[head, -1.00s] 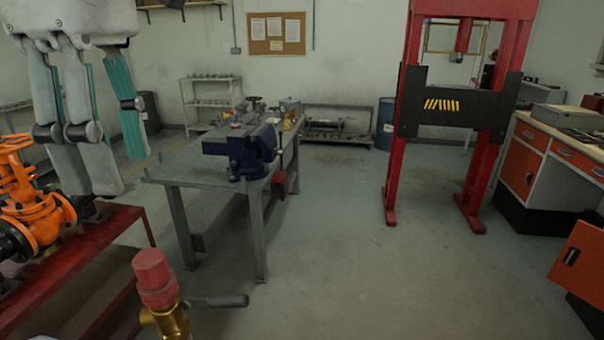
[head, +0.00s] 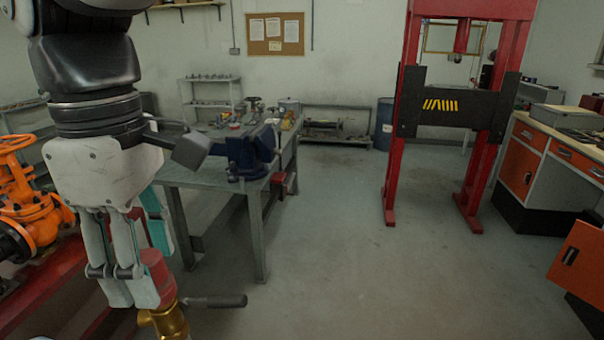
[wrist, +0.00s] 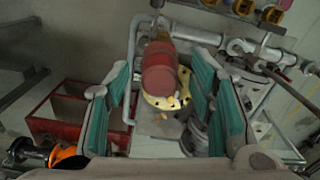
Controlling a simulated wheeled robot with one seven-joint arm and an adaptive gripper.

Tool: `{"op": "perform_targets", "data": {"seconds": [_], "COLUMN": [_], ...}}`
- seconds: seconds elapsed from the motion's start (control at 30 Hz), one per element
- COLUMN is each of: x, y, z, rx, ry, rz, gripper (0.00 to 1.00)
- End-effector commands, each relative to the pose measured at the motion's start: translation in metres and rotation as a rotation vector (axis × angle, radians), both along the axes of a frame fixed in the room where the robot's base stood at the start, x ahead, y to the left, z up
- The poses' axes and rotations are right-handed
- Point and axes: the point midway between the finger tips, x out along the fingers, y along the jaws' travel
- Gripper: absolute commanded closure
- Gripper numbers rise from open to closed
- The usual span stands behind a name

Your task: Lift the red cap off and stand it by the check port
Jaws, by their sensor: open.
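The red cap (head: 157,272) sits upright on a brass fitting (head: 168,322) at the bottom left of the head view, partly hidden by my fingers. My gripper (head: 148,268) is lowered to the cap, fingers pointing down. In the wrist view the red cap (wrist: 160,72) shows between the two teal-padded fingers of my gripper (wrist: 160,100), with a gap on each side. The jaws are open and hold nothing. A yellow flange (wrist: 158,102) shows behind the cap there. I cannot make out the check port for certain.
A dark lever handle (head: 218,301) sticks out right of the brass fitting. An orange gate valve (head: 30,205) stands on a red bench at left. A steel table with a blue vise (head: 250,152) stands behind. Grey pipes (wrist: 195,35) run beyond the cap.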

Motion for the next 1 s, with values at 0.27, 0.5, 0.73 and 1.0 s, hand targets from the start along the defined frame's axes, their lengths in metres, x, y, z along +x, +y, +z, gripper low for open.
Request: {"op": "perform_targets", "data": {"seconds": [0.27, 0.5, 0.73, 1.0], "x": [0.0, 0.0, 0.0, -0.003], "y": [0.0, 0.0, 0.0, 0.0], "z": [-0.001, -0.001, 0.0, 0.026], "rx": [0.0, 0.0, 0.0, 0.001], "ry": [0.0, 0.0, 0.0, -0.001], "rz": [0.0, 0.0, 0.0, -0.003], "gripper": [0.64, 1.0, 1.0, 1.0]}}
